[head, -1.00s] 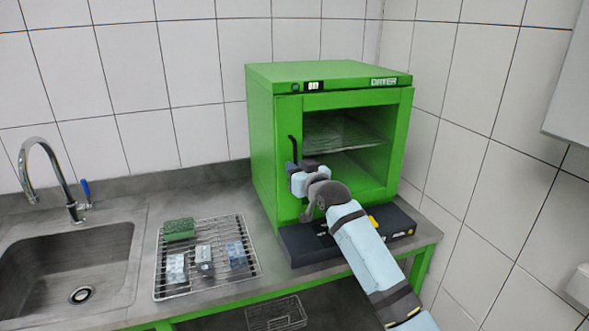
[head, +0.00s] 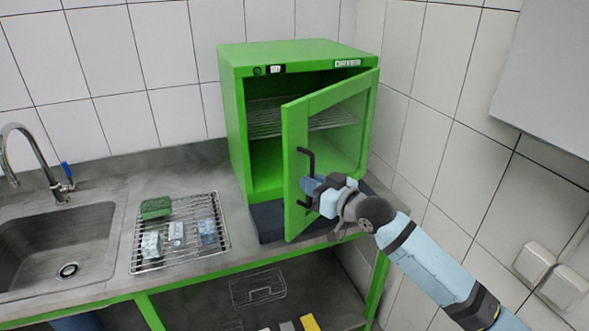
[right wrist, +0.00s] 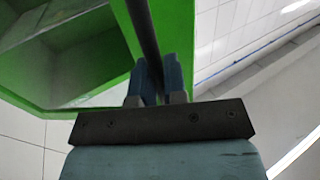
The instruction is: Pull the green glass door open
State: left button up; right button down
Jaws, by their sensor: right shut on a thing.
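The green glass door (head: 292,170) of the dryer cabinet (head: 238,130) stands partly open in the head view, swung out towards me with its hinge side at the right. A black bar handle (head: 307,163) is on its left side. My right gripper (head: 308,190) is shut on the lower part of this handle. In the right wrist view the blue fingers (right wrist: 154,80) close around the dark handle bar (right wrist: 142,30), beside the green door frame (right wrist: 183,40). My left gripper is not in view.
A wire rack (head: 140,262) with a green sponge (head: 156,208) and several small blocks lies left of the cabinet. A sink (head: 50,240) with a tap is further left. Tiled wall (head: 425,130) stands close on the right. Inside the cabinet is a wire shelf (head: 270,118).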

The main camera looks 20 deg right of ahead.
jog(key=s+d+p, duration=0.3)
jog(key=s+d, duration=1.1)
jog(key=d, duration=0.3)
jog(key=shift+r, duration=0.1)
jog(key=c, duration=1.2)
grip_release()
jog(key=shift+w, duration=0.15)
